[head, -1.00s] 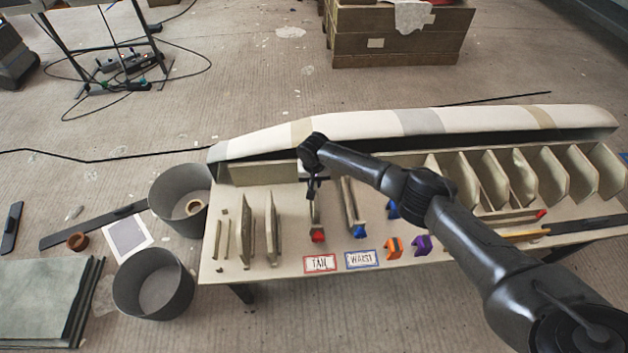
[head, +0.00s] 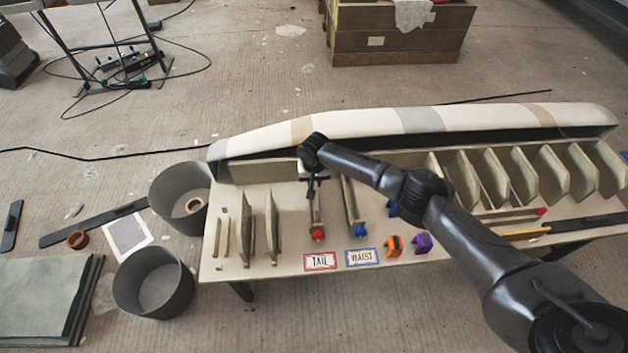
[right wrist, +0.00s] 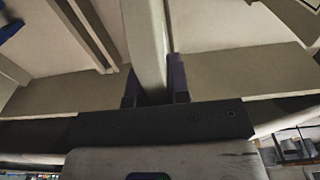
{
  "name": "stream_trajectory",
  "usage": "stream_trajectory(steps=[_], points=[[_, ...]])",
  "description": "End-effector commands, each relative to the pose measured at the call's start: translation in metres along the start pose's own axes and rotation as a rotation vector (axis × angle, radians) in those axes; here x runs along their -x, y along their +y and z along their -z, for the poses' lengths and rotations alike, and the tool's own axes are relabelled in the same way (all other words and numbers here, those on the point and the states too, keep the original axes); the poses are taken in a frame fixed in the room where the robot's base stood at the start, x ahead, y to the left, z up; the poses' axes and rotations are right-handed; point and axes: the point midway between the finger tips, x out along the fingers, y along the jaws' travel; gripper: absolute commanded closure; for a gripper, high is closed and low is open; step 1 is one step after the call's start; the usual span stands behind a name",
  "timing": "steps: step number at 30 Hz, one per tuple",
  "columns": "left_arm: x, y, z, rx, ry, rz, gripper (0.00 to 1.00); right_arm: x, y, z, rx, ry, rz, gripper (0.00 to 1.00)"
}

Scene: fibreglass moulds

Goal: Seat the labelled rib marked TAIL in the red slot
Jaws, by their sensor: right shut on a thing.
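My right gripper (head: 314,184) is over the slot strip with the red end (head: 318,232), behind the TAIL label (head: 320,261). In the right wrist view, my right gripper (right wrist: 155,88) is shut on a pale, narrow rib (right wrist: 150,45) between its two dark fingers. In the head view the gripper largely covers this rib. I cannot tell whether the rib is fully down in the red slot, and no marking on it is readable. The blue-ended slot (head: 352,202) lies just right, behind the WAIST label (head: 361,257). My left gripper is not in view.
Two upright ribs (head: 246,230) and thin strips stand at the table's left. Orange (head: 394,246) and purple (head: 422,242) pieces lie right of the labels. A long pale mould (head: 360,127) runs along the back. Several panels (head: 525,172) stand at right. Grey buckets (head: 153,284) stand on the floor.

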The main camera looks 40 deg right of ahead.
Motion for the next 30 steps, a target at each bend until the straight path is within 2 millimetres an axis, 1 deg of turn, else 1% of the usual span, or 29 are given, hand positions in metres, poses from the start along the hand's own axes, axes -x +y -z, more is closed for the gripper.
stream_trajectory(steps=[30], points=[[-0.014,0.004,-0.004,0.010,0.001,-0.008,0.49,-0.025,-0.001,-0.001,0.000,0.000,0.002,1.00]])
